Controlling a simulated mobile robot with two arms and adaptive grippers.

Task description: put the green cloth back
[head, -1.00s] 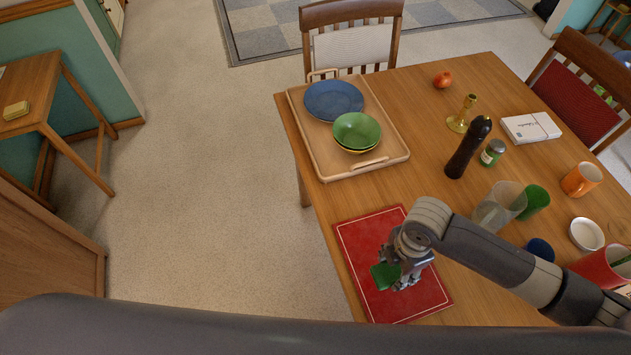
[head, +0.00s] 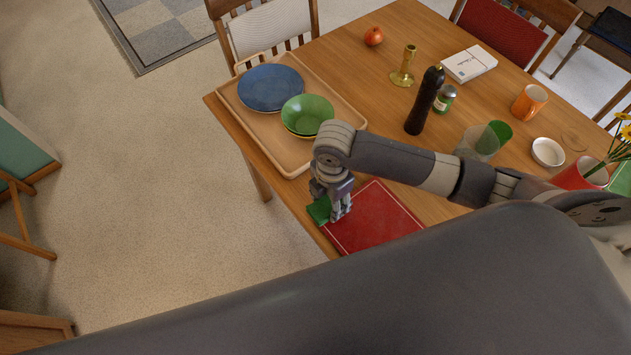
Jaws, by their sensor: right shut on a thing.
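The green cloth (head: 319,211) is a small dark green piece at the left corner of the red placemat (head: 378,222). My right gripper (head: 332,208) is shut on it, with the cloth sticking out on the left side of the fingers. The gripper is over the table's left edge, and I cannot tell whether the cloth touches the mat or table. My left gripper is not in view.
A wooden tray (head: 349,103) with a blue plate (head: 270,87) and green bowls (head: 307,115) lies just behind the gripper. A black pepper mill (head: 424,102), a brass candlestick (head: 404,68) and a clear cup (head: 476,143) stand to the right. Open floor lies left.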

